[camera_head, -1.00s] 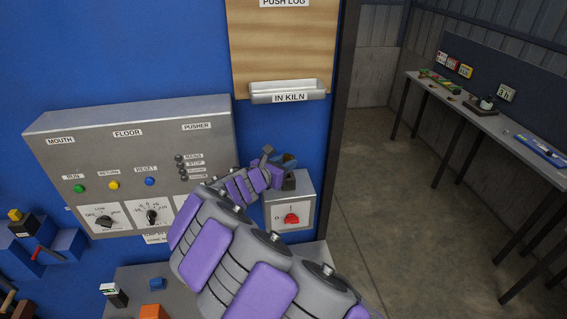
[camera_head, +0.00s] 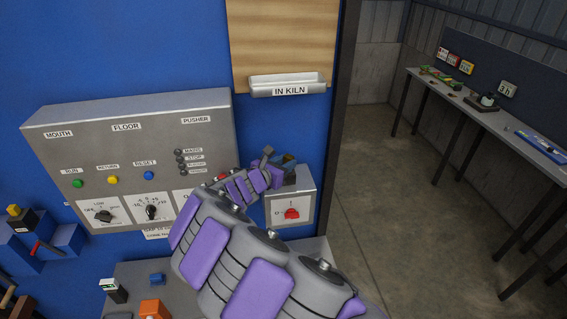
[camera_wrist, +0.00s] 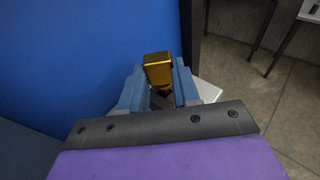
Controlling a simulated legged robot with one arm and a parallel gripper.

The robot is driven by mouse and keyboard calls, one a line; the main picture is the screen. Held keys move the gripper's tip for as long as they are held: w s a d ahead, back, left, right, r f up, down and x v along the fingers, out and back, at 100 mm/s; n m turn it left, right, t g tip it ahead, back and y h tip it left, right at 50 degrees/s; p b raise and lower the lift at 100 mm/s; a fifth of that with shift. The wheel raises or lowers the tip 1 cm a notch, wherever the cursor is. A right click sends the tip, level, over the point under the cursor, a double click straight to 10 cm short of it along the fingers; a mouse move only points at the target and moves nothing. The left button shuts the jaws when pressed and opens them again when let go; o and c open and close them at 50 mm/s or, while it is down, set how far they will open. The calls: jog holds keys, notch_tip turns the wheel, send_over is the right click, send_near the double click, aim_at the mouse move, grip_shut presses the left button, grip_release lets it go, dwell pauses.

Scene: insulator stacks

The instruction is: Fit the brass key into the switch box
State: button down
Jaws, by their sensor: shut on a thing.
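The switch box (camera_head: 306,197) is a small grey box with a red rotary handle (camera_head: 292,213) on its front, mounted right of the large control panel. My gripper (camera_head: 278,160) is at the top of the switch box in the head view, partly hidden by my own arm. In the wrist view my gripper (camera_wrist: 160,92) has its blue fingers shut on the brass key (camera_wrist: 158,70), a gold block that sticks out beyond the fingertips. A pale corner of the switch box (camera_wrist: 209,92) shows below and right of the fingers. Whether the key touches the box cannot be told.
The grey control panel (camera_head: 125,130) with buttons and dials is left of my arm. A tray labelled IN KILN (camera_head: 289,86) hangs above. A grey shelf (camera_head: 130,272) with small blocks lies below. A bench (camera_head: 480,112) stands far right, past open floor.

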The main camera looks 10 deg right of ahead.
jog(key=shift+f+b, duration=0.4)
jog(key=shift+f, duration=0.6)
jog(key=c, duration=0.7)
grip_release()
jog(key=shift+c, duration=0.2)
jog(key=v, duration=1.7)
jog(key=shift+a, duration=0.25)
jog(key=shift+s+d, duration=0.1)
jog(key=s+d+f+m+g+b, duration=0.25)
jog(key=s+d+m+g, duration=0.25)
jog(key=s+d+m, duration=0.45)
jog(key=s+d+f+m+g+b, duration=0.1)
jog(key=s+d+m+g+b, duration=0.45)
jog(key=d, duration=0.65)
jog(key=s+f+m+g+y+b, duration=0.1)
jog(key=s+f+m+y, duration=0.15)
jog(key=s, duration=0.35)
jog(key=s+f+m+y, duration=0.2)
jog(key=s+m, duration=0.2)
jog(key=s, duration=0.2)
jog(key=s+a+f+m+y+b, duration=0.2)
jog(key=s+a+f+y, duration=0.1)
jog(key=s, duration=0.3)
jog(key=s+a+f+m+g+y+b, duration=0.1)
jog(key=s+a+f+m+y+b, duration=0.1)
jog(key=s+a, duration=0.3)
jog(key=shift+s+f+m+y, duration=0.55)
jog(key=shift+m+y, duration=0.1)
jog(key=shift+m, duration=0.1)
